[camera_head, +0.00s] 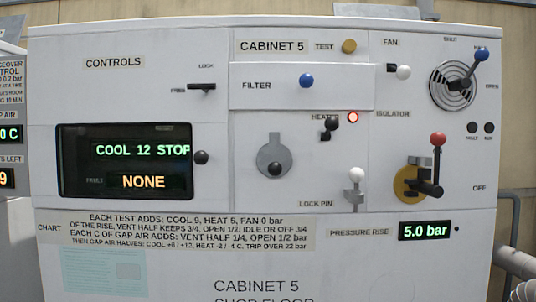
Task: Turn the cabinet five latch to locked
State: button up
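The cabinet five latch (201,87) is a small dark handle at the upper right of the controls panel (112,95). It lies level, with its bar toward the FREE label (178,90) on its left. The LOCK label (206,66) is above it. Nothing covers the latch in this view. My gripper does not show.
Right of the latch are a blue filter knob (306,80), a white fan knob (403,72), a red isolator handle (437,140) and a white lock pin knob (356,174). A dark knob (201,157) sits below the latch, beside the display window (125,189).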

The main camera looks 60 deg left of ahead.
aim_at(205, 87)
jog(key=z, duration=0.25)
jog(key=k, duration=1.3)
jog(key=u, duration=1.6)
jog(key=i, duration=0.2)
